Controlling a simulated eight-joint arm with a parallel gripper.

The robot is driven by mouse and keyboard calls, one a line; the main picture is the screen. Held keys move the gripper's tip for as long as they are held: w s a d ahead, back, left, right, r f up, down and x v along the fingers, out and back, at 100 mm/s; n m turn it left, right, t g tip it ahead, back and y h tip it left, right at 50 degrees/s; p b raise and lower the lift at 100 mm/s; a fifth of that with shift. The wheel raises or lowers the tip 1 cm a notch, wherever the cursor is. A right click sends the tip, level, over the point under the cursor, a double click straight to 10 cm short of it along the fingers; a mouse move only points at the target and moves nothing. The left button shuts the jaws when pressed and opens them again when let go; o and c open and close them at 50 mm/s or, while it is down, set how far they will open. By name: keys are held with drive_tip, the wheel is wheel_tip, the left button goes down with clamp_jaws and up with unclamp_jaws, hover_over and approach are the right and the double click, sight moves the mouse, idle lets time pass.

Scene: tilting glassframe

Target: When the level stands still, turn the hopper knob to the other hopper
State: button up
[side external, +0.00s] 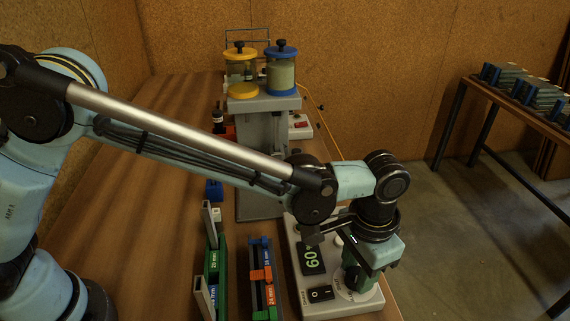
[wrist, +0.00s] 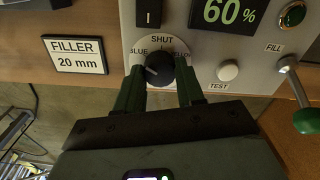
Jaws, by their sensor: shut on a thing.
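The black hopper knob (wrist: 159,70) sits on a round white dial on the control box (side external: 327,297). The dial reads SHUT at the top and BLUE at the left; the right label is partly hidden. A pale mark on the knob lies towards the BLUE side. My gripper (wrist: 159,80) has its green fingers shut on the knob; in the side view it (side external: 358,284) reaches down over the dial. The level display (wrist: 222,11) reads 60 %. The yellow-lidded hopper (side external: 241,70) and the blue-lidded hopper (side external: 281,76) stand at the back; the blue one looks fuller.
A TEST button (wrist: 228,70) and a green-knobbed FILL lever (wrist: 304,121) are right of the dial. A rocker switch (side external: 320,294) is beside the display. A FILLER 20 mm sign (wrist: 76,55) lies left. Size-marked rails (side external: 263,280) stand left of the box.

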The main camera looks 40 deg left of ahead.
sight(357, 273)
drive_tip(key=o, duration=0.8)
wheel_tip(357, 273, up, 12)
drive_tip(key=shift+r, duration=0.1)
idle(0.3)
